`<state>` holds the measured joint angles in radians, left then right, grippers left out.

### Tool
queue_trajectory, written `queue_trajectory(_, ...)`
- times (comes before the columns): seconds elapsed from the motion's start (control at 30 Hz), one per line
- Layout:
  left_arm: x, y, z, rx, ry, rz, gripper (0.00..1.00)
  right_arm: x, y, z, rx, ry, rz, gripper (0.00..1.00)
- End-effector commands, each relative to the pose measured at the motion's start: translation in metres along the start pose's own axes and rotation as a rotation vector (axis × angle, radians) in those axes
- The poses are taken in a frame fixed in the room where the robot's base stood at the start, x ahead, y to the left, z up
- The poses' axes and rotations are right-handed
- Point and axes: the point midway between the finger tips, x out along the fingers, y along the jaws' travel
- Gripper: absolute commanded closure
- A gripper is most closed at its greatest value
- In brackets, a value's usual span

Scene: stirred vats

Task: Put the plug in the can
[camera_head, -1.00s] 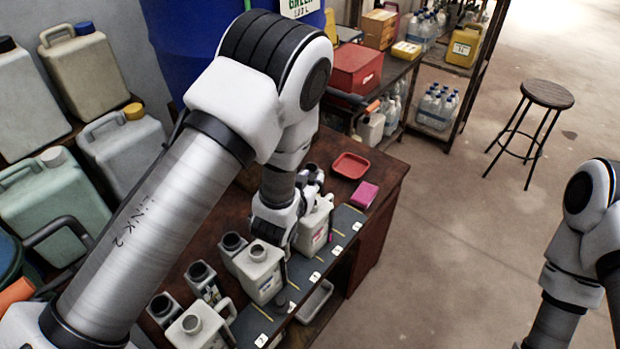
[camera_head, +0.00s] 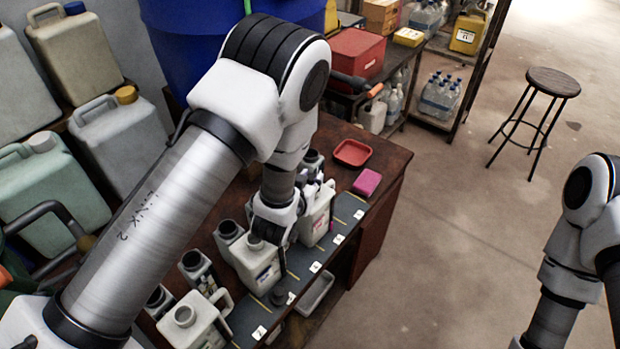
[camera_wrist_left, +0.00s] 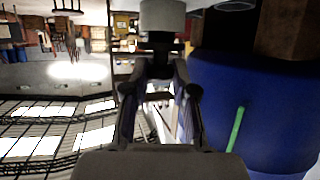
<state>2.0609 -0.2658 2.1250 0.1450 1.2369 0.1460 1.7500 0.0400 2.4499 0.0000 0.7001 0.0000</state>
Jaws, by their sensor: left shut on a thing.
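Several pale cans with grey necks stand in a row on the dark bench: one at the front (camera_head: 190,325), one in the middle (camera_head: 256,267), one further back (camera_head: 318,222). Which of them the task means, I cannot tell. My left gripper (camera_head: 281,274) reaches down beside the middle can, partly hidden by my own arm. My right gripper is out of view.
Dark-mouthed grey containers (camera_head: 197,266) stand behind the cans. A numbered dark strip (camera_head: 325,252) runs along the bench's front. A red tray (camera_head: 352,152) and a pink block (camera_head: 367,182) lie at the far end. A blue barrel (camera_head: 190,40) stands behind.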

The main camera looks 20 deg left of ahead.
Motion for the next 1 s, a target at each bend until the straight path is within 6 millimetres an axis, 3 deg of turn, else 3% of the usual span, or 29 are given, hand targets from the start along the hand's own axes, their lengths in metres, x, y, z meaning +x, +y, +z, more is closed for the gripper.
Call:
queue_trajectory(0.9, 0.003, -0.0002, 0.0088, 0.0, 0.0, 0.0, 0.91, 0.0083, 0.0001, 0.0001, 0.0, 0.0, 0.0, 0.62)
queue_trajectory(0.93, 0.0028, -0.0002, 0.0081, 0.0, 0.0, 0.0, 0.63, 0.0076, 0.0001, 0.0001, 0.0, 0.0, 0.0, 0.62)
queue_trajectory(1.0, 0.0027, -0.0001, 0.0081, 0.0, 0.0, 0.0, 0.45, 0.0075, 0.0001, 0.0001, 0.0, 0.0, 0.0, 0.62)
